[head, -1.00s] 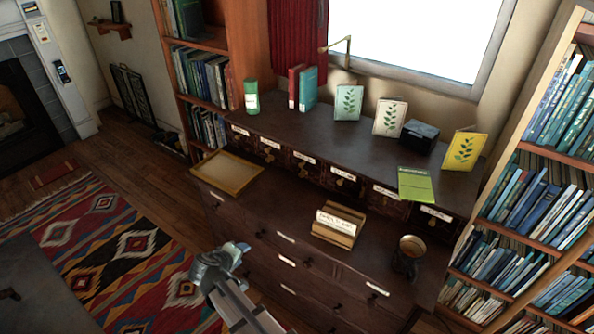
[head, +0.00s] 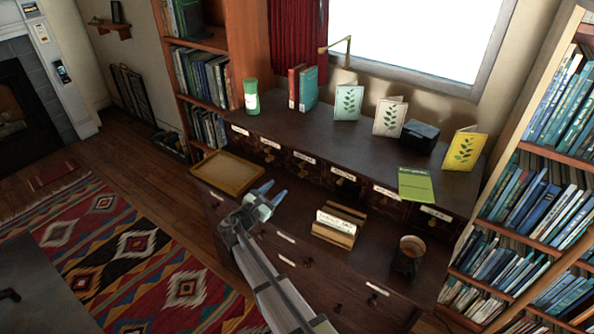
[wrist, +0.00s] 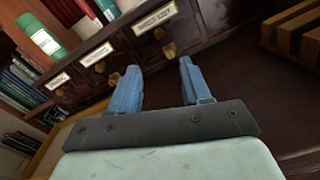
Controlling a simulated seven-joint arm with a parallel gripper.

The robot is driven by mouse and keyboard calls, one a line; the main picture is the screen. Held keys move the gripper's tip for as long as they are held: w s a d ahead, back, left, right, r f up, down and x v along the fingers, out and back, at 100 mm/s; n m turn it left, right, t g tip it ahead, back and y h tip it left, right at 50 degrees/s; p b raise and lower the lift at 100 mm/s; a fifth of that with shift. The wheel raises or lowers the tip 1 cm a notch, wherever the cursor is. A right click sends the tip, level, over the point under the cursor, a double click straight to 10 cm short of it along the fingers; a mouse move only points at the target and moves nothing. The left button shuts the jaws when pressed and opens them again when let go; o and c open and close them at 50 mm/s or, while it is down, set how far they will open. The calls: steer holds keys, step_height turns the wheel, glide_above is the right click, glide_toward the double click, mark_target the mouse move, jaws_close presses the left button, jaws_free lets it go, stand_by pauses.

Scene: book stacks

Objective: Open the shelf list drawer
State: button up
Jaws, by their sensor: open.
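A row of small dark drawers with white labels and brass pulls runs along the back of the cabinet. In the head view one labelled drawer front (head: 304,158) is near the middle of the row; in the wrist view the nearest label (wrist: 154,18) sits above a brass pull (wrist: 169,49). The label words are too small or blurred for me to tell which is the shelf list drawer. All these fronts look closed. My gripper (head: 272,193) is open and empty above the lower cabinet top, in front of the row. Its blue fingers (wrist: 159,72) point toward the fronts, apart from them.
A wooden tray (head: 228,173) lies left of my gripper. A green booklet (head: 416,185) overhangs drawers at the right. A green-and-white canister (head: 251,97) stands on the upper top.

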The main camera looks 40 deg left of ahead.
mark_target(300, 167)
steer(key=w, duration=1.3)
steer(key=shift+w, duration=0.25)
jaws_close()
